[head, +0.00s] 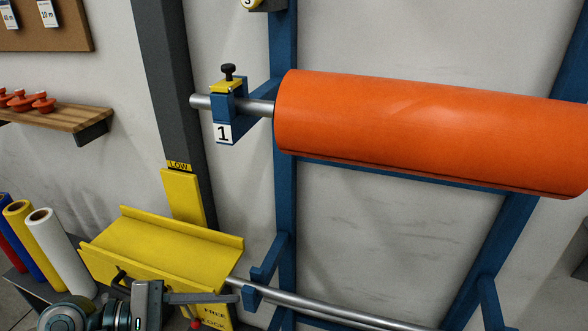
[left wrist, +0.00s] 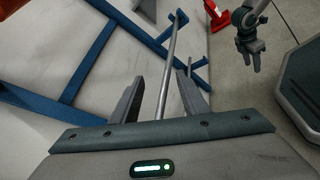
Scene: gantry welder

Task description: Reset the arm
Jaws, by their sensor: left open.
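My left gripper (head: 232,298) is open at the lower left of the head view, in front of a yellow trough (head: 165,245). In the left wrist view its two fingers (left wrist: 160,92) stand apart, with a steel bar (left wrist: 172,50) appearing between them. I cannot tell whether they touch it. The bar (head: 330,308) also runs to the lower right in the head view. A yellow plate marked FREE and LOCK (head: 214,314) is partly hidden by my gripper, with a red knob (head: 195,323) beside it. In the left wrist view, another gripper (left wrist: 250,58), seemingly my right, hangs over the floor.
An orange roll (head: 420,125) hangs on a bar in a blue bracket marked 1 (head: 223,133). A grey post (head: 170,90) carries a yellow LOW label (head: 179,166). A white roll (head: 60,250) and other coloured rolls stand left. A wooden shelf (head: 75,117) is above.

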